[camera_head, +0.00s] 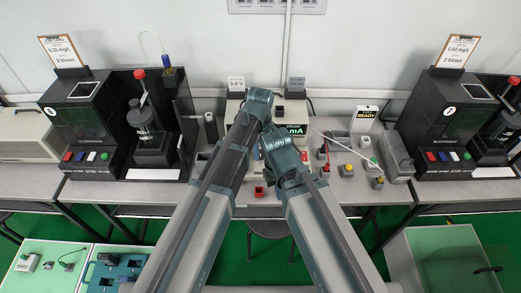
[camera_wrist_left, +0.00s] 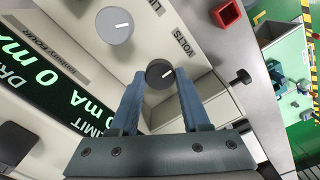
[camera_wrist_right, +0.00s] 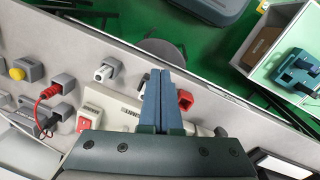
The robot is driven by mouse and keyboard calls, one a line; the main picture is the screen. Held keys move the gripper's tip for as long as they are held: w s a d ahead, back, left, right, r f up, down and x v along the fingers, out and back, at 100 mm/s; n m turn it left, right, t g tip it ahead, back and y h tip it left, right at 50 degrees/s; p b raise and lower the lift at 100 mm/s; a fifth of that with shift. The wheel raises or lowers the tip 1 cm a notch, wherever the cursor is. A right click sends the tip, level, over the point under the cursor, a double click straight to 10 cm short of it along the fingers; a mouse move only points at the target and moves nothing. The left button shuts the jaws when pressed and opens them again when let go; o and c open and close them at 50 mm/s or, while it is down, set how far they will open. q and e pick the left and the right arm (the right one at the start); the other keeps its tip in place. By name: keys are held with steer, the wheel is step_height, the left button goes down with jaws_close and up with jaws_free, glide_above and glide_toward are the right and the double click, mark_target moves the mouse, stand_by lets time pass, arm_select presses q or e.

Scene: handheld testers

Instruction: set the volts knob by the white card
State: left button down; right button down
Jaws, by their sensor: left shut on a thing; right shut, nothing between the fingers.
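The volts knob (camera_wrist_left: 160,73) is a small dark grey dial with a white pointer line, beside the printed word VOLTS on a cream panel in the left wrist view. My left gripper (camera_wrist_left: 160,76) has a blue finger on each side of it and is shut on it. The white card (camera_head: 236,83) stands at the back of the bench and reads about 5.0 V. My right gripper (camera_wrist_right: 163,72) is shut and empty, in front of the panel. In the head view my arms hide the knob and most of the panel.
A larger grey knob (camera_wrist_left: 115,25) and a green-lit display (camera_wrist_left: 45,75) reading 0 mA share the panel. A grey card (camera_head: 296,83) stands right of the white one. A red switch (camera_wrist_right: 88,122), a red open block (camera_wrist_right: 185,100) and several small connectors lie near my right gripper.

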arm_select(q)
steer(key=shift+m, duration=0.3)
steer(key=m, duration=0.5)
steer(key=shift+m, duration=0.4)
steer(key=m, duration=1.1)
steer(key=shift+m, duration=0.4)
steer(key=m, duration=0.5)
steer(key=shift+m, duration=0.4)
steer(key=shift+c, duration=1.9)
jaws_free()
